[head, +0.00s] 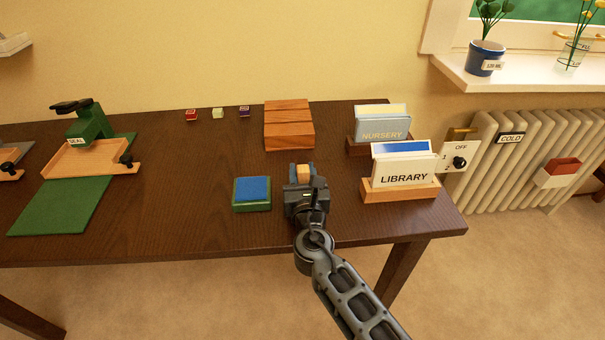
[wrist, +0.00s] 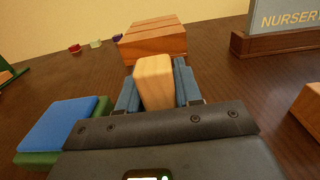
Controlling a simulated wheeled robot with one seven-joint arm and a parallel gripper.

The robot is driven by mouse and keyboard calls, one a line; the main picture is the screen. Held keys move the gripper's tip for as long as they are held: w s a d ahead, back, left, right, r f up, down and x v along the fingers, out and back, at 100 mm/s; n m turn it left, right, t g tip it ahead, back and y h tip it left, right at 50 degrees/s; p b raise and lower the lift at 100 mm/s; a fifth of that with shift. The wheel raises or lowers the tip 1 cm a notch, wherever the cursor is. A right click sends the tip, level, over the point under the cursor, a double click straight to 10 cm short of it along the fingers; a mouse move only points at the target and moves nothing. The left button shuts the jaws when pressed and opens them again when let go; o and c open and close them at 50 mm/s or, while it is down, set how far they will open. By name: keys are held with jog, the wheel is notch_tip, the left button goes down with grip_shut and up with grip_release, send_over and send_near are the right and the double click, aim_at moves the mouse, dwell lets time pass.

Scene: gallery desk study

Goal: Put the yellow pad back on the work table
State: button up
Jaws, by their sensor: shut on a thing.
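My gripper (head: 305,174) is over the dark wooden table (head: 190,220), near its front right part. It is shut on a light wooden block (wrist: 155,82), which stands between the two blue-grey fingers in the wrist view. The block's lower end is hidden, so I cannot tell whether it touches the table. A pad with a blue top and green base (head: 252,193) lies just left of my gripper; it also shows in the wrist view (wrist: 62,128). I see no yellow pad in either view.
A reddish wooden box (head: 289,128) stands behind my gripper. The LIBRARY card holder (head: 400,188) and NURSERY card holder (head: 365,147) are to the right. Small coloured blocks (head: 218,113) line the back. A green seal press (head: 88,125) and green mat (head: 60,206) are left. The table's centre-left is clear.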

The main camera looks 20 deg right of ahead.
jog(key=shift+f, duration=0.15)
jog(key=o, duration=1)
jog(key=shift+o, duration=0.2)
jog(key=shift+s, duration=0.25)
jog(key=v, duration=1.1)
jog(key=shift+s+a+r, duration=0.15)
jog(key=shift+s+r, duration=0.1)
